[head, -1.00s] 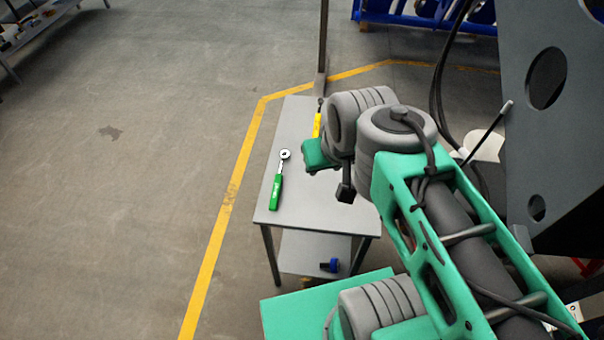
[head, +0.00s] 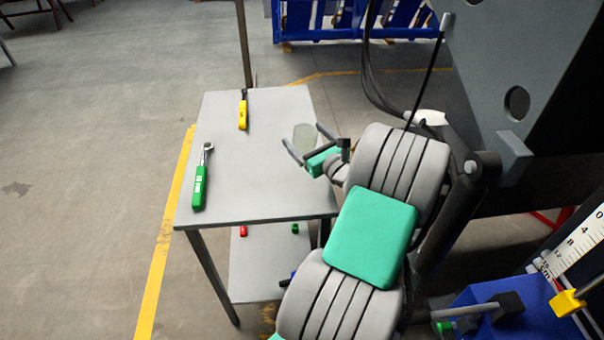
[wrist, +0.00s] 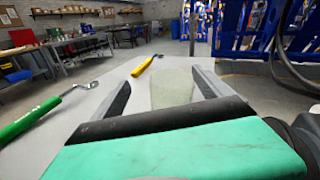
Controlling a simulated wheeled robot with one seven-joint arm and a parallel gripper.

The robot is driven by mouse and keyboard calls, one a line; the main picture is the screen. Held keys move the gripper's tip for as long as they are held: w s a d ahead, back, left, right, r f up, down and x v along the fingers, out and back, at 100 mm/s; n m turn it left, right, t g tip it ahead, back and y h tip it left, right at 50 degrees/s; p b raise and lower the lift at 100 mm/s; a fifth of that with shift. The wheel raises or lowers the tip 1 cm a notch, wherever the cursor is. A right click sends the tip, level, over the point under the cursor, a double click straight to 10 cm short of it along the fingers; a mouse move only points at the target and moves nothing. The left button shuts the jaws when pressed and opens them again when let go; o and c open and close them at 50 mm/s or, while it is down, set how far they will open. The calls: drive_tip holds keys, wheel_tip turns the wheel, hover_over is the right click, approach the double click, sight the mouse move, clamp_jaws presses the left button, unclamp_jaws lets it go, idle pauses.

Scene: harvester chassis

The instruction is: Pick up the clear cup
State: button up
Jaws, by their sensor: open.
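The clear cup (head: 304,137) stands upright on the grey table, near its right edge. In the wrist view the pale, see-through cup (wrist: 172,88) is straight ahead between the two fingers, its lower part hidden behind the gripper body. My gripper (head: 306,142) is open, its fingers reaching from the right to either side of the cup. In the wrist view the gripper (wrist: 164,86) shows a gap on both sides of the cup, wider on the left. I cannot tell how deep the cup sits between the fingertips.
The table (head: 255,185) also holds a green-handled ratchet (head: 201,178) at the left and a yellow-handled tool (head: 243,110) at the back. A post (head: 243,45) rises behind the table. A dark machine panel (head: 510,60) stands to the right. The table's middle is clear.

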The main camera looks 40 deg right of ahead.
sight(298, 129)
drive_tip(key=shift+s+d+f+m+h, duration=0.15)
drive_tip(key=shift+s+d+f+m, duration=0.2)
drive_tip(key=shift+f+m, duration=0.15)
drive_tip(key=shift+s+d+f+m+h, duration=0.2)
drive_tip(key=shift+s+f+m, duration=0.15)
drive_tip(key=shift+m, duration=0.15)
drive_tip(key=x, duration=0.7)
drive_tip(key=shift+w+a+r, duration=0.1)
drive_tip(key=shift+w+a, duration=0.15)
drive_tip(key=shift+w, duration=0.15)
drive_tip(key=c, duration=1.1)
